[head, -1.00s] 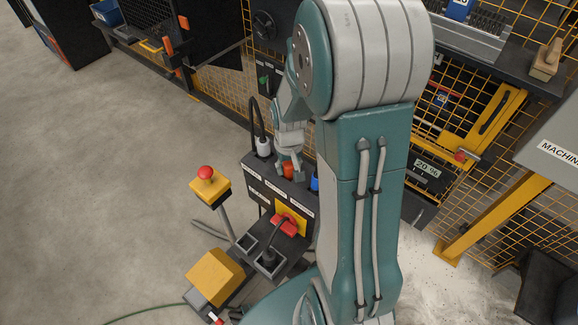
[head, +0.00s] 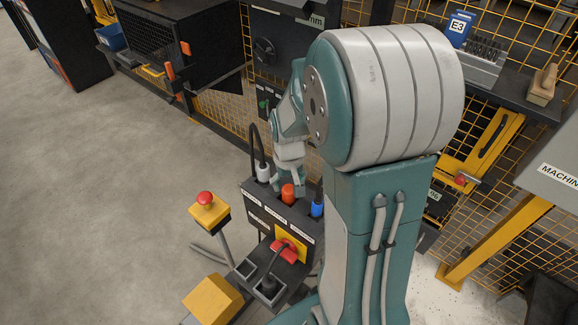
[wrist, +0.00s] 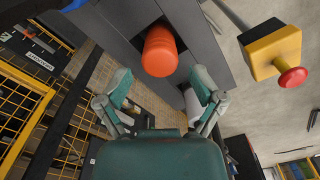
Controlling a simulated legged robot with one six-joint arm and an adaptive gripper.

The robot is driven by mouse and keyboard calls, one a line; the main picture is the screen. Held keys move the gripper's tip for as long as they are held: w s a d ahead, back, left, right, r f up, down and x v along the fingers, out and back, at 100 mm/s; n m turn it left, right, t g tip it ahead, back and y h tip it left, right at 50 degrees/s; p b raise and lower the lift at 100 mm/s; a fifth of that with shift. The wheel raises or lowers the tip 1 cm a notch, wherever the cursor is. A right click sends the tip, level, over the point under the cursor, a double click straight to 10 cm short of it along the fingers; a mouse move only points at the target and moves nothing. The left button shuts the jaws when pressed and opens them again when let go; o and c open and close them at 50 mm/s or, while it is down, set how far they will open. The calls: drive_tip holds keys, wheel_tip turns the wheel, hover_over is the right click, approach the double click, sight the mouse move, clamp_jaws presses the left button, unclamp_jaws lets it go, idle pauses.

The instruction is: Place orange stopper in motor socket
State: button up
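The orange stopper (head: 288,193) stands in the middle position on top of a dark socket box (head: 262,213), between a white plug and a blue plug. My gripper (head: 287,184) is right behind and above it in the head view. In the wrist view, the stopper (wrist: 160,50) is just beyond the gap between my fingertips (wrist: 162,86). The fingers are spread wide with nothing between them. The stopper's lower end is hidden in the box, and I cannot tell how deep it sits. The labels on the box are too small to read.
A white plug (head: 263,172) with a black cable is left of the stopper, and a blue plug (head: 317,206) is right. A red emergency button on a yellow box (head: 209,211) stands at the left. A yellow mesh fence (head: 222,118) is behind. The floor at left is clear.

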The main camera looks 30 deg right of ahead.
sight(289, 190)
wheel_tip(289, 190, up, 8)
drive_tip(key=s+a+r+n+t, duration=0.2)
drive_tip(key=s+a+r+t, duration=0.3)
drive_tip(key=s+a+r, duration=0.5)
drive_tip(key=s, duration=0.2)
drive_tip(key=shift+s+a+r+n+t, duration=0.3)
drive_tip(key=shift+a+r+n, duration=0.05)
drive_tip(key=shift+n, duration=0.05)
idle(1.1)
